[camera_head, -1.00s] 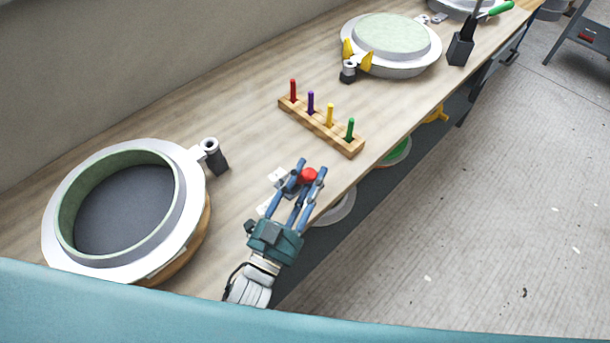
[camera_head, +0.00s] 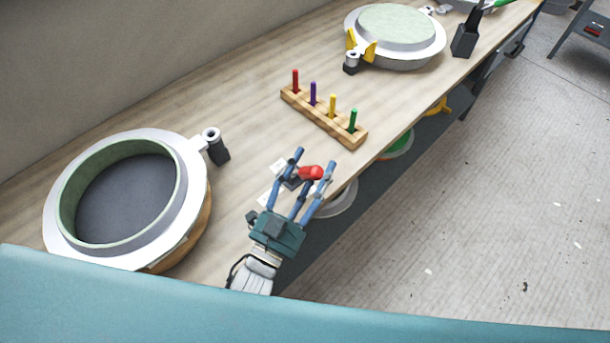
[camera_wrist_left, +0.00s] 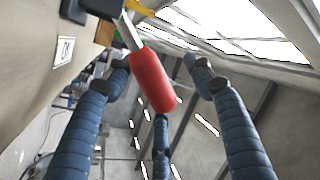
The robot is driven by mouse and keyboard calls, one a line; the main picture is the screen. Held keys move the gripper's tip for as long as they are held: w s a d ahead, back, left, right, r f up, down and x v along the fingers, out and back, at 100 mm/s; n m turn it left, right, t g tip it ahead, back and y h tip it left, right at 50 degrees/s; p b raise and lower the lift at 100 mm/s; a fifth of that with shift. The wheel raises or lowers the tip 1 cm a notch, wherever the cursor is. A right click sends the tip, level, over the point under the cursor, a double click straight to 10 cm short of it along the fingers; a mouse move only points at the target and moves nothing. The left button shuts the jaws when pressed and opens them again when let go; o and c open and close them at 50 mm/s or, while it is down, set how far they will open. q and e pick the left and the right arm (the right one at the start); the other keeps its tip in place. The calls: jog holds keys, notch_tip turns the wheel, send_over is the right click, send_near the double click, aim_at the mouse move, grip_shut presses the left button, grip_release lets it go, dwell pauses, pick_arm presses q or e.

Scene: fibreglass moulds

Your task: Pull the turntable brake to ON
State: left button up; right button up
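The turntable brake lever has a red handle (camera_head: 311,172) near the table's front edge. In the left wrist view the red handle (camera_wrist_left: 152,80) sits on a metal shaft and lies between my spread fingers. My left gripper (camera_head: 315,158) is open around the handle, with gaps to the fingers in the wrist view. A white label (camera_wrist_left: 65,50), apparently reading ON, is at upper left there. The lever's base is partly hidden behind my fingers in the head view. My right gripper is not in view.
A round mould (camera_head: 190,220) stands at left on the wooden table (camera_head: 235,110). A peg block (camera_head: 322,117) with coloured pegs stands beyond my gripper. Another round mould (camera_head: 412,55) and a black holder (camera_head: 465,40) are farther back.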

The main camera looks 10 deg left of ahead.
pick_arm(q)
jog(key=v, duration=0.5)
jog(key=shift+s+a+f, duration=0.1)
jog(key=shift+s+f, duration=0.1)
jog(key=shift+s, duration=0.05)
jog(key=r+v, duration=0.2)
jog(key=v, duration=0.9)
jog(key=shift+s+r, duration=0.35)
jog(key=shift+r, duration=0.05)
jog(key=shift+a, duration=0.1)
